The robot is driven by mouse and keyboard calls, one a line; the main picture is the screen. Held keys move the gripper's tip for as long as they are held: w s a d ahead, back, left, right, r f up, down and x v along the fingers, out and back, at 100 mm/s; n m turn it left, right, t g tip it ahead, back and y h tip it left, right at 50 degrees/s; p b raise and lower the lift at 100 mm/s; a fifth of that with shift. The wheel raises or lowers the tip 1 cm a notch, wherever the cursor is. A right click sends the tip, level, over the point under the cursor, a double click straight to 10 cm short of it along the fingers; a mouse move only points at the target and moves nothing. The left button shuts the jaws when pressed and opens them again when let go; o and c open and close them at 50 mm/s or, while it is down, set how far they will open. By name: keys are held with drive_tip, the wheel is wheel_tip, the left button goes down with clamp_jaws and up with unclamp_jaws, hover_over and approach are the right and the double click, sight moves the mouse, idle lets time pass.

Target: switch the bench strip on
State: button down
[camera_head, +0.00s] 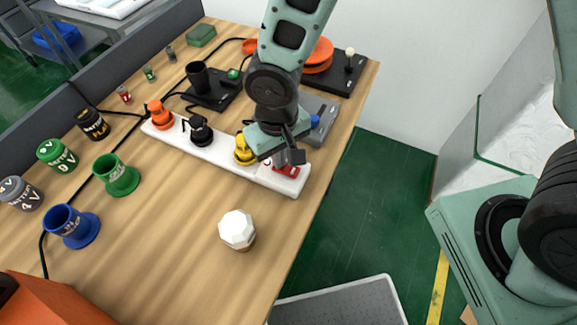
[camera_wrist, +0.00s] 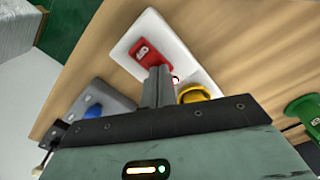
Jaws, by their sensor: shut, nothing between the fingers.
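The white bench strip (camera_head: 218,153) lies across the wooden bench, with an orange, a black and a yellow plug along it. Its red rocker switch (camera_head: 288,171) is at the right end, partly behind my gripper (camera_head: 292,157). In the wrist view the red switch (camera_wrist: 148,53) sits on the white strip (camera_wrist: 128,45), just beyond the fingertips of my gripper (camera_wrist: 158,75). The fingers are shut and empty, close over the switch. I cannot tell whether they touch it. A small red ring (camera_wrist: 176,79) shows beside the fingers, near the yellow plug (camera_wrist: 194,93).
A grey box with a blue button (camera_head: 319,119) stands just behind the strip. A white faceted knob (camera_head: 237,230) stands in front. Green (camera_head: 117,177) and blue (camera_head: 72,228) cups are at the left. The bench front right is clear.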

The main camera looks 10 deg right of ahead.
wheel_tip(320, 180, up, 7)
drive_tip(key=p, duration=0.5)
idle(0.4)
idle(0.4)
drive_tip(key=s+d+r+n, duration=0.1)
drive_tip(key=s+d+r, duration=0.3)
drive_tip(key=s+r, duration=0.1)
drive_tip(key=s+d+r+n+b, duration=0.1)
drive_tip(key=s+d+r+n, duration=0.1)
drive_tip(key=s+d+r, duration=0.2)
wheel_tip(320, 180, up, 5)
drive_tip(key=shift+s+f+y, duration=0.2)
drive_tip(key=shift+s+y, duration=0.1)
drive_tip(key=shift+s, duration=0.85)
